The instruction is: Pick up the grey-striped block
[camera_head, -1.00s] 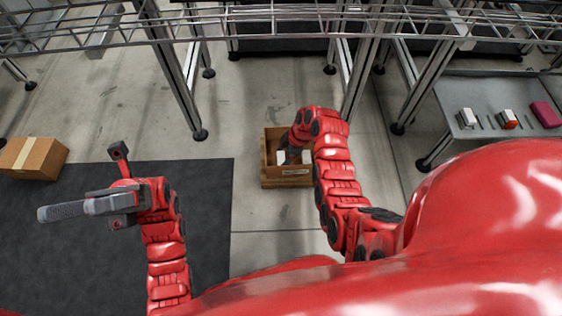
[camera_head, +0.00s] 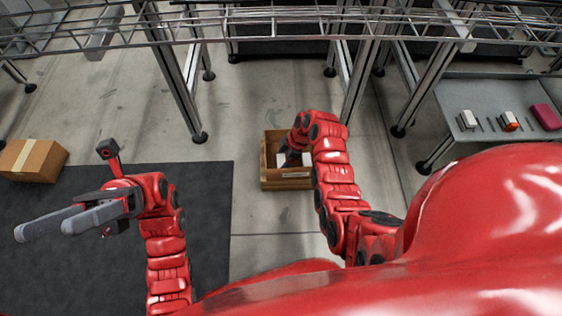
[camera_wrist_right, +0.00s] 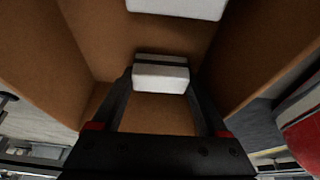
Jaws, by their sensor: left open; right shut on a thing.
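The grey-striped block (camera_wrist_right: 160,76), white with a dark grey band, is in the right wrist view between the fingers of my right gripper (camera_wrist_right: 161,84). That gripper is shut on it, inside a brown box. A second white block (camera_wrist_right: 178,7) lies beyond it at the top of that view. In the head view my right arm reaches into the wooden box (camera_head: 287,184), and its wrist hides part of the inside. My left gripper (camera_head: 42,231) is open and empty over the dark mat, far left of the box.
A grey table (camera_head: 490,92) at the right holds a white block (camera_head: 467,118), an orange-and-white block (camera_head: 510,121) and a magenta block (camera_head: 546,116). A cardboard carton (camera_head: 33,158) sits at the left. Metal rack legs (camera_head: 176,80) stand behind the box.

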